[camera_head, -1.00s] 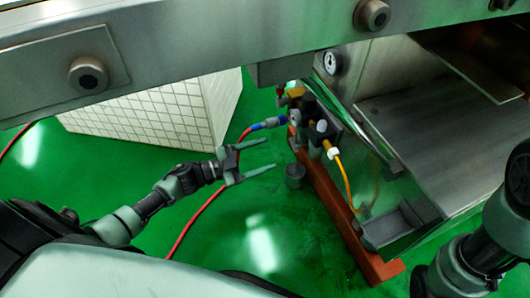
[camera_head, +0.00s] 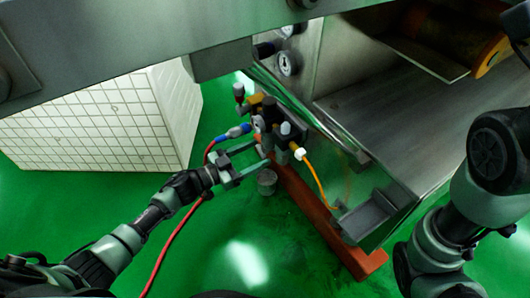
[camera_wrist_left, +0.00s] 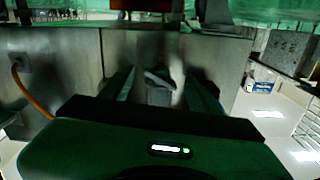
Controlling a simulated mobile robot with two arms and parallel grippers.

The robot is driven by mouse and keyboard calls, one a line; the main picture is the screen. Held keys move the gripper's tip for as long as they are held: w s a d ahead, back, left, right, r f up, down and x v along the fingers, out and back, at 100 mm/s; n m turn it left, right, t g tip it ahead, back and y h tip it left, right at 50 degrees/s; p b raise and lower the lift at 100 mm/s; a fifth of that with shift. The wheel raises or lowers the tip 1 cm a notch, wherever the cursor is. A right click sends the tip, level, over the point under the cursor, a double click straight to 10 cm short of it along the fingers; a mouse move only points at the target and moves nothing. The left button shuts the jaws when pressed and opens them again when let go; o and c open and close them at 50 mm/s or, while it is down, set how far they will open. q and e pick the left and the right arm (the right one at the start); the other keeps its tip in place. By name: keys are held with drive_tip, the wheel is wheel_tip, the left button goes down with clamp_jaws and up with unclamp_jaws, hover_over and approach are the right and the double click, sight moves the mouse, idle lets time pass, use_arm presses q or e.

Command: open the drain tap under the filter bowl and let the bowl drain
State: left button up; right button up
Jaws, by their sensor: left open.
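The air filter unit (camera_head: 272,118) hangs at the machine's corner, with dark bowls below it. The filter bowl (camera_head: 281,155) is small and partly crowded by the fittings; I cannot make out its drain tap in the head view. My left gripper (camera_head: 263,154) is open, its fingers pointing at the lower part of the unit from the left. Whether they touch it I cannot tell. In the left wrist view a blurred grey piece (camera_wrist_left: 159,90) shows between the fingers; I cannot tell which part it is. My right gripper is not in view.
A grey cup (camera_head: 267,182) stands on the floor below the unit, beside the orange-red base beam (camera_head: 315,205). A red hose (camera_head: 172,242) runs to the blue coupling (camera_head: 235,132). An orange tube (camera_head: 316,181) hangs right of the unit. A white tiled block (camera_head: 95,120) stands left.

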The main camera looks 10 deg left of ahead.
use_arm(q)
drive_tip(key=shift+w+d, duration=0.15)
drive_tip(key=shift+w, duration=0.05)
drive_tip(key=c, duration=1.3)
drive_tip(key=shift+m+p, duration=0.35)
drive_tip(key=shift+m, duration=0.35)
drive_tip(key=o, duration=1.3)
drive_tip(key=shift+s, duration=0.15)
